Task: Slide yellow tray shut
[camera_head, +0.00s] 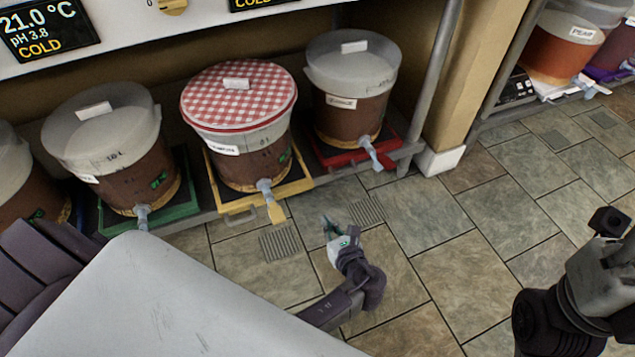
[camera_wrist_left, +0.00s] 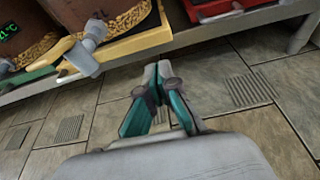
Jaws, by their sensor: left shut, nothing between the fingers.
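The yellow tray (camera_head: 236,206) sits on the low rack under the bucket with the red checked cloth cover (camera_head: 240,97). Its front edge stands out a little over the rack's front rail. The tray's front (camera_wrist_left: 145,41) also shows at the top left of the left wrist view. My left gripper (camera_head: 328,222) is shut and empty, over the floor in front of the rack, right of the tray and apart from it. Its teal fingers (camera_wrist_left: 157,70) meet at the tips. My right gripper's body (camera_head: 603,268) is at the right edge; its fingers are hidden.
The red tray (camera_head: 388,146) with its bucket (camera_head: 352,85) is right of the yellow one, the green tray (camera_head: 180,212) left of it. A rack post (camera_head: 436,75) stands farther right. The tiled floor (camera_head: 440,210) in front is clear.

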